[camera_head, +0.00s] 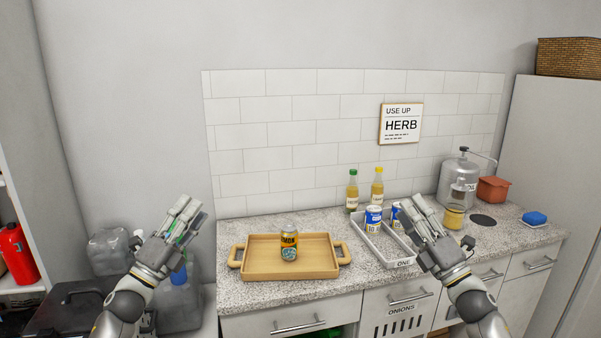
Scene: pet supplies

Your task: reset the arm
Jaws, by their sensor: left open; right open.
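My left gripper (178,220) is open and empty, raised to the left of the counter, in front of clear bottles. My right gripper (422,217) is open and raised in front of the grey tray (403,260), hiding part of it and part of a blue and white can (396,211). I see nothing held in it. Another blue and white can (373,218) stands upright in the grey tray. A yellow and dark can (289,246) stands upright on the wooden tray (258,270), apart from both grippers.
Two bottles (352,191) stand behind the grey tray. To the right are a metal canister (458,178), a yellowish jar (453,217), a reddish-brown pot (493,189) and a blue item (534,218). The counter (237,294) is clear in front of the wooden tray. A sign (400,124) hangs above.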

